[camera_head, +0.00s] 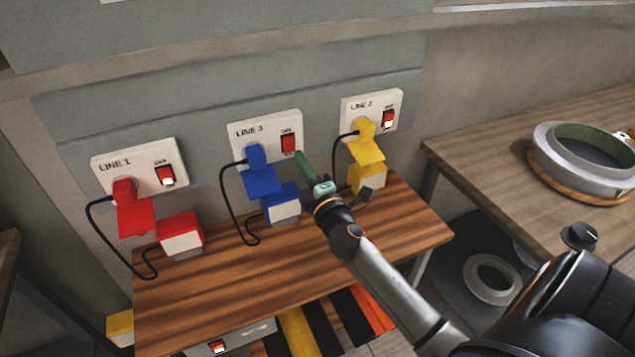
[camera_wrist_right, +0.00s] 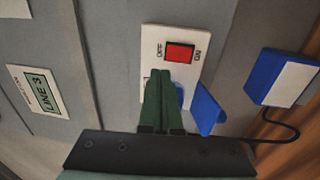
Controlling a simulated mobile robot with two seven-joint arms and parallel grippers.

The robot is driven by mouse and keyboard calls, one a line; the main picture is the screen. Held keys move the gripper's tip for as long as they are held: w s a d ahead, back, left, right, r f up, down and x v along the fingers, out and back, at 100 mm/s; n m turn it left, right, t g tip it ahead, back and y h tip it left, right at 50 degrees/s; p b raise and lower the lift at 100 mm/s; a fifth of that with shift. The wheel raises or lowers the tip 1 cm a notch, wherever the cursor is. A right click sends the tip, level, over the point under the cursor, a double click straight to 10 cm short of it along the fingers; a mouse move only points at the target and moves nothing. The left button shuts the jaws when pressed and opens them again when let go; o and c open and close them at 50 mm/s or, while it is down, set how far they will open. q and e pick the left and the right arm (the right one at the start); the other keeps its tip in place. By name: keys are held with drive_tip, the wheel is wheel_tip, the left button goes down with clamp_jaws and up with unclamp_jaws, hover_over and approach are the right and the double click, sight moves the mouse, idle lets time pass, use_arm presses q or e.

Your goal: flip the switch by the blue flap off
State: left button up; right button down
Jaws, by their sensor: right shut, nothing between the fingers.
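In the right wrist view the switch (camera_wrist_right: 180,52) sits between the OFF and ON labels, and the blue flap (camera_wrist_right: 208,110) is beside the fingers. My right gripper (camera_head: 302,156) is shut and empty, its green fingers just beside the switch. In the right wrist view its fingertips (camera_wrist_right: 172,68) lie just below the switch; I cannot tell whether they touch it. My left gripper is not in view.
The LINE 1 plate (camera_head: 110,162) with a red flap (camera_head: 135,215) is left; the LINE 2 plate (camera_head: 353,105) with a yellow flap (camera_head: 366,151) is right. Red, blue and yellow boxes with black cords stand on the wooden shelf (camera_head: 215,285). A ring mould (camera_head: 548,160) sits on the right table.

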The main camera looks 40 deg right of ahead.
drive_tip(key=r+v, duration=0.1)
drive_tip(key=v, duration=0.5)
drive_tip(key=shift+s+r, duration=0.2)
drive_tip(key=shift+s, duration=0.25)
drive_tip(key=s+a+f+m+g+y, duration=0.2)
drive_tip(key=s+a+f+m+g, duration=0.1)
drive_tip(key=f, duration=0.6)
drive_tip(key=s+a+f+m+g+y, duration=0.2)
drive_tip(key=s+a+f+m, duration=0.4)
drive_tip(key=s+f, duration=0.3)
drive_tip(key=s+a+f+m+g+y, duration=0.2)
drive_tip(key=s+a+f+m+g, duration=0.2)
drive_tip(key=s+a+f, duration=0.3)
wheel_tip(320, 180, down, 4)
drive_tip(key=shift+r+g+y, duration=0.25)
drive_tip(key=shift+g+y, duration=0.15)
drive_tip(key=shift+g, duration=0.1)
